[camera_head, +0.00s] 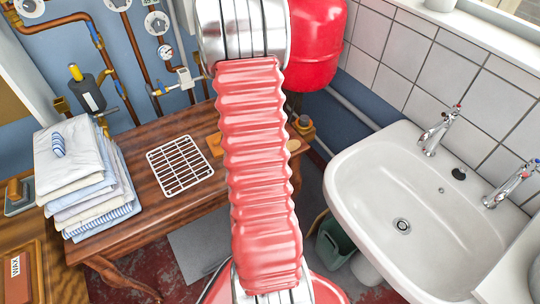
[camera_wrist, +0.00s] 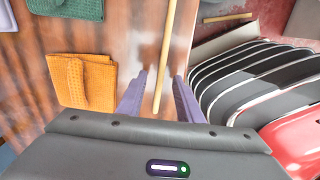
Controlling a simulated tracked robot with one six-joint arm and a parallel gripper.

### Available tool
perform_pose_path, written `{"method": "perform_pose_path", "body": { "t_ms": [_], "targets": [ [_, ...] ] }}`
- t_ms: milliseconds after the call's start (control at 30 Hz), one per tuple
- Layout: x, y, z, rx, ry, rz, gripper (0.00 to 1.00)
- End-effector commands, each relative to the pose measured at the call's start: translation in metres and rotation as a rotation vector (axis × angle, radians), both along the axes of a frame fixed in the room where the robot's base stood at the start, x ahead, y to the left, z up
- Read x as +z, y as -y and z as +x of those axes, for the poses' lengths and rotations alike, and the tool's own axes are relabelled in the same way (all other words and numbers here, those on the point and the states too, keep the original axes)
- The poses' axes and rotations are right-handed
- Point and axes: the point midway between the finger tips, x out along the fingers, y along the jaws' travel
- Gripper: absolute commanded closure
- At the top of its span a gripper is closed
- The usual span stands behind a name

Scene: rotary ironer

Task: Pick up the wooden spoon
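In the wrist view the wooden spoon (camera_wrist: 168,45) shows as a long, pale handle on the brown wooden table (camera_wrist: 130,30). It runs from the top edge down between the fingers of my gripper (camera_wrist: 160,80). No bowl of the spoon is visible there. My gripper is open, with one purple finger on each side of the handle and a gap to each. I cannot tell how far the fingertips are above the table. In the head view my red-sleeved arm hides the gripper and most of the spoon's surroundings.
An orange cloth (camera_wrist: 82,80) and a dark green cloth (camera_wrist: 66,8) lie left of the spoon. The head view shows a white wire rack (camera_head: 180,165) and folded laundry (camera_head: 80,175) on the table. A white sink (camera_head: 405,195) stands at the right.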

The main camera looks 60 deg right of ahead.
Motion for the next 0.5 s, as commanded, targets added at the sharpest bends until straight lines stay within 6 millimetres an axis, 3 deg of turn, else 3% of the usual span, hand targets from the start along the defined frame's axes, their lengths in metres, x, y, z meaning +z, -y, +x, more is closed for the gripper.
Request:
{"method": "perform_pose_path", "body": {
  "t_ms": [133,500],
  "targets": [
    [-0.012,-0.0001,-0.0001,0.0,0.0,0.0,0.67],
    [-0.013,0.0,0.0002,0.001,0.001,-0.001,0.67]
  ]
}}
